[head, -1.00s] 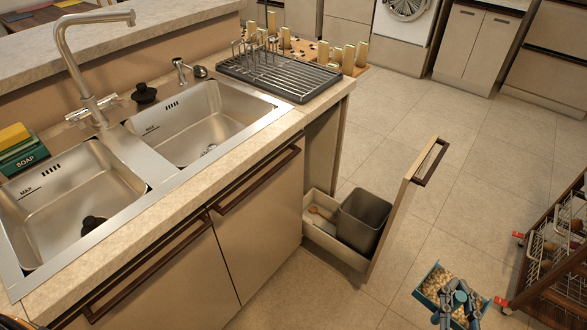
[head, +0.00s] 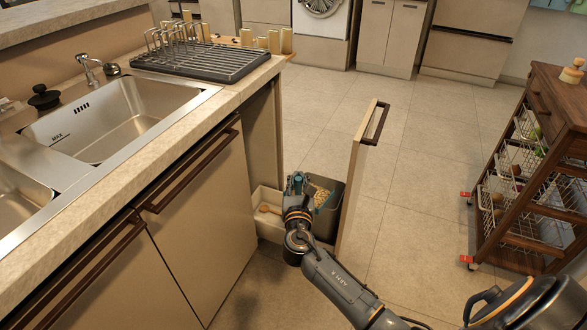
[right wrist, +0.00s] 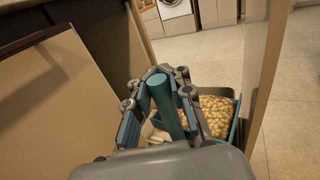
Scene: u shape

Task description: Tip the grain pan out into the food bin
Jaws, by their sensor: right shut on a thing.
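The teal grain pan (head: 322,198) is over the open pull-out drawer, at the mouth of the dark grey food bin (head: 327,225). Pale grain still shows in the pan, and in the right wrist view a layer of grain (right wrist: 216,116) lies inside its teal rim. My right gripper (head: 297,188) is shut on the pan's teal handle, which stands between the fingers in the right wrist view (right wrist: 166,105). The pan and arm hide much of the bin, and I cannot tell how far the pan is tilted. My left gripper is not in view.
The drawer front (head: 358,165) stands upright just right of the bin. The drawer (head: 265,198) also holds a wooden-looking item. The counter with sink and drying rack (head: 207,60) is at left, a wheeled cart (head: 540,160) at right. Floor between is open.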

